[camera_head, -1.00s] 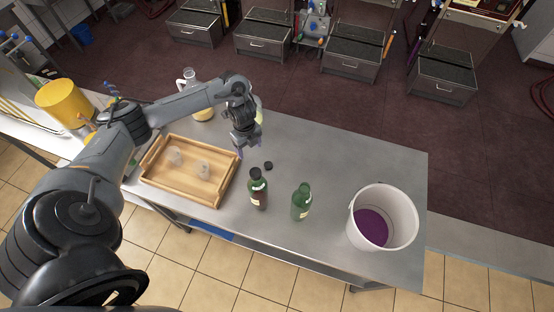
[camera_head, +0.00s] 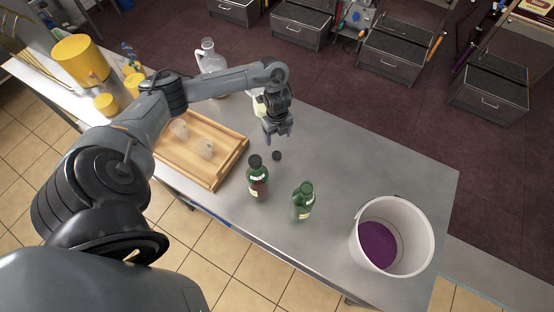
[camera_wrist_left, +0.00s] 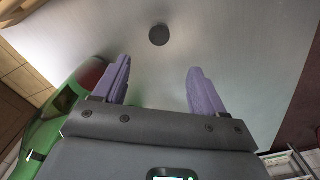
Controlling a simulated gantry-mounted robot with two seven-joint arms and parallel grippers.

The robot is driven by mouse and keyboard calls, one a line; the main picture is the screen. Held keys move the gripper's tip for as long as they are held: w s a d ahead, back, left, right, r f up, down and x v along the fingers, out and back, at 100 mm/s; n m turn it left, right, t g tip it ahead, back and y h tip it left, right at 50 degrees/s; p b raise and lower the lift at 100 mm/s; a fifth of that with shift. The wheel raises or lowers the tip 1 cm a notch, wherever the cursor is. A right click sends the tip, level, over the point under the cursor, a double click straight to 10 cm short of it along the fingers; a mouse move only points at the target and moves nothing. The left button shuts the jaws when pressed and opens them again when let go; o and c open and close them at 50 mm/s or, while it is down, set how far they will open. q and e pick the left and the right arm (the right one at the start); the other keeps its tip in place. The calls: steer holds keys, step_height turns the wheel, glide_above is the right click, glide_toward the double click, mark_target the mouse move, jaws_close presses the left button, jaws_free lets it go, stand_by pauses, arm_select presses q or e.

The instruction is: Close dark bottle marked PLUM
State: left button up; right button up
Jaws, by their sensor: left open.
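A dark green-brown bottle (camera_head: 258,184) with a black top stands upright near the table's front edge. A greener bottle (camera_head: 302,203) stands to its right. Their labels are too small to read, so I cannot tell which is marked PLUM. A small loose black cap (camera_head: 277,155) lies on the table behind the dark bottle; it also shows as a dark disc in the left wrist view (camera_wrist_left: 159,35). My left gripper (camera_head: 279,138) is open and empty, above the table just behind the cap. Its purple fingers (camera_wrist_left: 159,72) are spread apart. My right gripper is not in view.
A wooden tray (camera_head: 232,163) with clear items lies left of the bottles. A white bucket (camera_head: 424,232) with purple liquid stands at the right. A glass jug (camera_head: 210,58) stands at the back, with yellow containers (camera_head: 80,60) at the far left. The table's right middle is clear.

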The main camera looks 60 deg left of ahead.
mark_target(277, 155)
arm_select(q)
steer(key=shift+f+b, duration=0.55)
steer(key=shift+f, duration=0.45)
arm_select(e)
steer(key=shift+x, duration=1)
arm_select(q)
steer(key=shift+f, duration=0.1)
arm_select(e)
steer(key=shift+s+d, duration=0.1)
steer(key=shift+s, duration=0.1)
arm_select(q)
step_height(277, 155, down, 4)
steer(key=shift+b, duration=0.8)
steer(key=shift+f, duration=0.7)
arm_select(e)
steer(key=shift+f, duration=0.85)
arm_select(q)
steer(key=shift+f, duration=0.1)
steer(key=shift+f, duration=0.35)
steer(key=shift+s+f+b, duration=0.1)
steer(key=shift+f+b, duration=0.2)
steer(key=shift+f, duration=1.85)
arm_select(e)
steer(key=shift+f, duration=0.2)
